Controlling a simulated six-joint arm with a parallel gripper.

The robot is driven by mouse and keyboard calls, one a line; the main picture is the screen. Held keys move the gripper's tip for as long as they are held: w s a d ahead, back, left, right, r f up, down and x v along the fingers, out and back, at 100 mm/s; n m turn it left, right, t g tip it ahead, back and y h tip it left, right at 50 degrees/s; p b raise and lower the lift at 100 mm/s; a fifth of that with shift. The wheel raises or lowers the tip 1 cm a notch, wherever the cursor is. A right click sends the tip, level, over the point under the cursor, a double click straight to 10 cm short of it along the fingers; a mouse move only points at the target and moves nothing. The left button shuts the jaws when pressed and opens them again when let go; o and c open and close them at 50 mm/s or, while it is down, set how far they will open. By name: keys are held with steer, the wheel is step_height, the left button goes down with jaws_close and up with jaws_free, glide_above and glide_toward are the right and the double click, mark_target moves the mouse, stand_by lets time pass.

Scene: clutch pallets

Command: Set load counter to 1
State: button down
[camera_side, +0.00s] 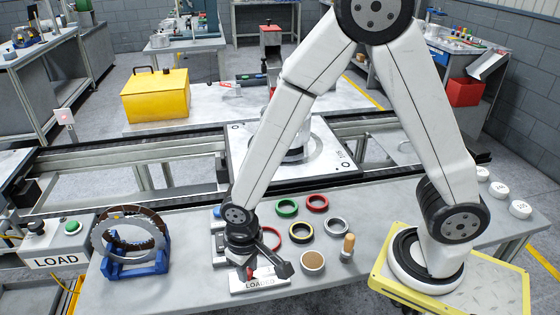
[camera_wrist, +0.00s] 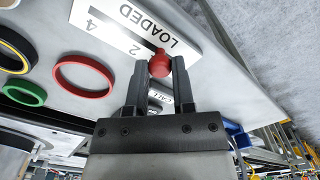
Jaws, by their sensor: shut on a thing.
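The load counter is a white plate (camera_wrist: 184,22) marked LOADED, with a dark slot and the numerals 4 and 2 readable in the wrist view. It lies near the table's front edge in the side view (camera_side: 262,284). Its red knob (camera_wrist: 159,65) is past the 2, on the side away from the 4; any numeral right beside the knob is hidden. My gripper (camera_wrist: 158,63) is shut on the red knob, one finger on each side. In the side view my gripper (camera_side: 252,272) points down at the plate and mostly hides the knob.
A CALL label (camera_wrist: 157,97) shows between my fingers. Red rings (camera_wrist: 84,76), a green ring (camera_side: 287,207) and a brown-topped round piece (camera_side: 313,262) lie close by. A blue stand (camera_side: 135,267) holding discs is left, beyond it a LOAD button box (camera_side: 57,247).

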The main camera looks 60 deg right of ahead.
steer(key=shift+c, duration=2.3)
jaws_free()
steer(key=shift+r, duration=0.1)
steer(key=shift+r, duration=3.85)
steer(key=shift+d, duration=0.1)
steer(key=s+d+t, duration=0.1)
steer(key=d+t, duration=0.1)
steer(key=d, duration=1.2)
steer(key=shift+s+r+t, duration=0.2)
steer(key=shift+s+t, duration=0.05)
steer(key=shift+t, duration=0.05)
